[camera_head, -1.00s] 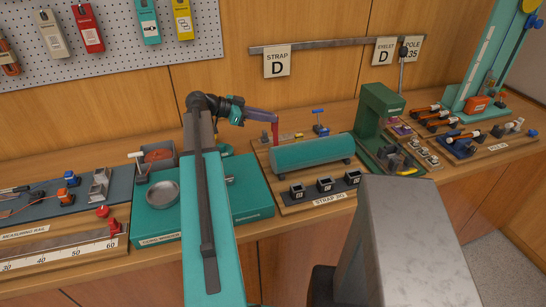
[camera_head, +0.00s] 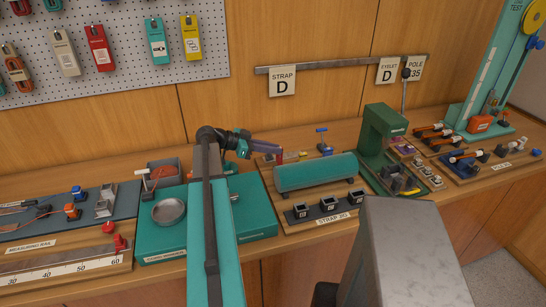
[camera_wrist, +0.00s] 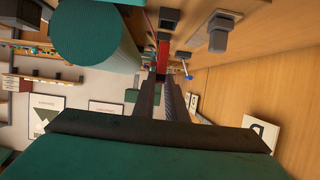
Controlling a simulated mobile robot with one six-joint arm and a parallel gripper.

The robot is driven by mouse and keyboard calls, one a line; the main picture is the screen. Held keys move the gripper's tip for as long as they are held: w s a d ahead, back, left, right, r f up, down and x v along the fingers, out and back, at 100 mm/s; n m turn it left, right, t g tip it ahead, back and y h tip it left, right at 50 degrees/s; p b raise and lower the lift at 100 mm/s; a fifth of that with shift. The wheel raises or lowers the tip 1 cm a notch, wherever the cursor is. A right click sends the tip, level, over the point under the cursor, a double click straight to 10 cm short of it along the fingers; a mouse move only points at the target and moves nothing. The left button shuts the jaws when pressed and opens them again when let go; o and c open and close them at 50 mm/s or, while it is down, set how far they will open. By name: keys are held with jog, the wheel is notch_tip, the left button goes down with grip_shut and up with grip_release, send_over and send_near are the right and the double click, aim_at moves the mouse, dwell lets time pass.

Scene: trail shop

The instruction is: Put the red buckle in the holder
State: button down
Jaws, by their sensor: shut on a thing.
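My gripper (camera_head: 276,151) is behind the left end of the green padded cylinder (camera_head: 315,172), close above the strap board. In the wrist view its two dark fingers (camera_wrist: 163,78) are close together, shut on a narrow red piece, which I take to be the red buckle (camera_wrist: 163,54). In the head view only a small part of the red piece shows below the fingers. Three black square holders (camera_head: 328,204) stand in a row on the dark strip at the board's front. I cannot tell which one the task means.
A teal scale with a round dish (camera_head: 169,211) is at the left. A green press (camera_head: 384,135) stands right of the cylinder. A blue-handled clamp (camera_head: 323,142) stands behind the cylinder.

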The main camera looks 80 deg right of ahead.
jog(key=shift+f, duration=0.35)
jog(key=shift+f+p, duration=0.8)
jog(key=shift+f, duration=1.05)
jog(key=shift+f, duration=0.15)
jog(key=c, duration=1.8)
grip_release()
jog(key=shift+w, duration=0.1)
